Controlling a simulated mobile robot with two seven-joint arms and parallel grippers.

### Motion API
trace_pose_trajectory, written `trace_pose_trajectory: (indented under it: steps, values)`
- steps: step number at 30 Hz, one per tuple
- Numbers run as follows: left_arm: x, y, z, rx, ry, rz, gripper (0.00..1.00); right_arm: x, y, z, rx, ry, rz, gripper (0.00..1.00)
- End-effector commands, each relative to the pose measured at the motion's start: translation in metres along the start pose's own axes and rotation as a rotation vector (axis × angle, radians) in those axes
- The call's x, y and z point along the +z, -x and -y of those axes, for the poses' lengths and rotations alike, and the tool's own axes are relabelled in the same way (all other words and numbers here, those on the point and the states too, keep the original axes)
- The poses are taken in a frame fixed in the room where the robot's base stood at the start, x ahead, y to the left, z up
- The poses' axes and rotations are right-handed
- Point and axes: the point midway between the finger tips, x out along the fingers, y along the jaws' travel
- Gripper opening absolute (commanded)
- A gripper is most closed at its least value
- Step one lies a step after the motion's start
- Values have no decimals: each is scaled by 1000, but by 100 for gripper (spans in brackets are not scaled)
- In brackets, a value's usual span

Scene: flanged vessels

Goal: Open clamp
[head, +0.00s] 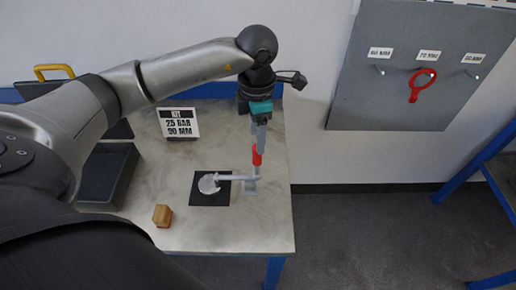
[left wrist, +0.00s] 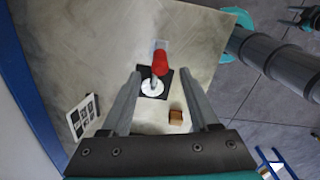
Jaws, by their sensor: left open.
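The clamp shows in the head view with a red handle (head: 257,157) standing up at the end of a pale metal arm (head: 235,178). The arm reaches left to a round pale disc (head: 209,183) over a black square (head: 222,200). My left gripper (head: 261,146) points down at the top of the red handle. In the left wrist view, the red handle (left wrist: 160,62) appears between the two open fingers (left wrist: 160,76), with a gap on each side. The pale disc (left wrist: 152,88) lies below it.
A small tan block (head: 162,215) sits on the table (head: 225,232) near the front. A sign (head: 178,122) and a dark tray (head: 105,172) stand at the left. Front right of the table is clear.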

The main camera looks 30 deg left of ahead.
Motion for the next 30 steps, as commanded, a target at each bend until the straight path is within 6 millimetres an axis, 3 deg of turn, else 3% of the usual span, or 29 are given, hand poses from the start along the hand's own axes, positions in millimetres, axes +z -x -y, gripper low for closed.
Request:
trace_pose_trajectory:
  steps: [3,9,22,30]
  values:
    - [-1,-25,1,-4,0,-4,62,-3,2,-3,4,1,-5,62]
    - [0,-52,1,-2,-1,-1,62,-5,4,-8,10,1,-8,62]
    - [0,-62,0,0,-1,0,62,-6,4,-10,13,-2,-10,62]
    - [0,-62,0,0,-1,0,32,-6,4,-10,13,-2,-11,62]
